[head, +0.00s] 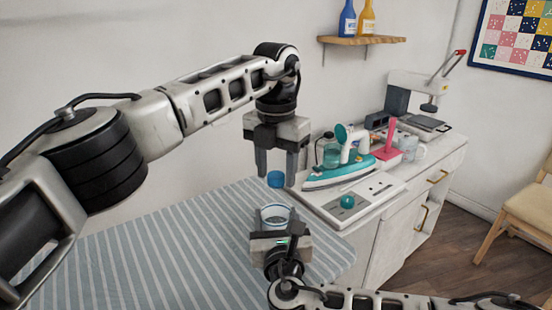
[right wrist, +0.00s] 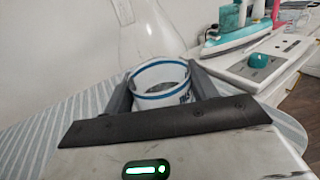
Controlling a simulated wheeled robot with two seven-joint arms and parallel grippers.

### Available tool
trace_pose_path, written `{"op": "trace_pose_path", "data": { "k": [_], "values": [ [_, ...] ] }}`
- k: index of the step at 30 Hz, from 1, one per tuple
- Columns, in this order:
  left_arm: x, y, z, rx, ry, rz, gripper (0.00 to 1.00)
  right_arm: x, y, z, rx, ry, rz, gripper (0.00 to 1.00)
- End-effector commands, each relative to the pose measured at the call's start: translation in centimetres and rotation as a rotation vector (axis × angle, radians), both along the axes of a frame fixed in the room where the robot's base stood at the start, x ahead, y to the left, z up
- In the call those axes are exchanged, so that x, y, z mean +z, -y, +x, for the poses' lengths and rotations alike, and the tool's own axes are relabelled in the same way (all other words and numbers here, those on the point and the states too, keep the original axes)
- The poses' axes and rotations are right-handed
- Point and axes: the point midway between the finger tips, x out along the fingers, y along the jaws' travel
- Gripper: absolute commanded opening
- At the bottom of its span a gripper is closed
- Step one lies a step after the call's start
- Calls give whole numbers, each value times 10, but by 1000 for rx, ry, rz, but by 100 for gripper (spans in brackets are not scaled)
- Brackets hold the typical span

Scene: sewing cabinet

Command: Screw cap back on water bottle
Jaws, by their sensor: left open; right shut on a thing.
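The water bottle is clear with a white and blue label band (head: 275,214); its clear upper part is barely visible in the head view. In the right wrist view the bottle (right wrist: 148,35) rises past the top edge. The blue cap (head: 275,179) is above the label, in line with the bottle; I cannot tell whether it touches the neck. My left gripper (head: 277,176) points down from above, open, with its fingertips on either side of the cap. My right gripper (right wrist: 160,90) is shut on the bottle around its label band.
The striped ironing board (head: 150,255) lies below and to the left, mostly clear. A white cabinet (head: 390,225) on the right carries a teal iron (head: 340,177), a pink item (head: 388,145) and a sewing machine (head: 412,95). A wall shelf (head: 360,40) holds two bottles.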

Motion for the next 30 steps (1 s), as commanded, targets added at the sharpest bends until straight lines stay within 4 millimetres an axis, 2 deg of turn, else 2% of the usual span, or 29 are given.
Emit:
{"op": "trace_pose_path", "data": {
  "k": [5,6,10,11,20,21,23,30],
  "values": [
    [0,0,0,0,1,1,47,-1,0,0,0,-2,0,0],
    [0,0,0,0,1,1,41,-1,0,0,0,-2,0,0],
    [0,0,0,0,1,1,5,-1,0,0,0,-2,0,0],
    [0,0,0,0,1,1,2,-1,0,0,0,-2,0,0],
    [0,0,0,-3,1,1,1,-1,0,0,-1,-2,0,0],
    [0,0,0,-3,1,1,40,-1,0,0,-1,-2,0,0],
    [0,0,0,-3,1,1,54,-1,0,0,-1,-2,0,0],
    [1,0,0,-3,1,1,54,-1,0,0,0,-2,0,0]
  ]
}}
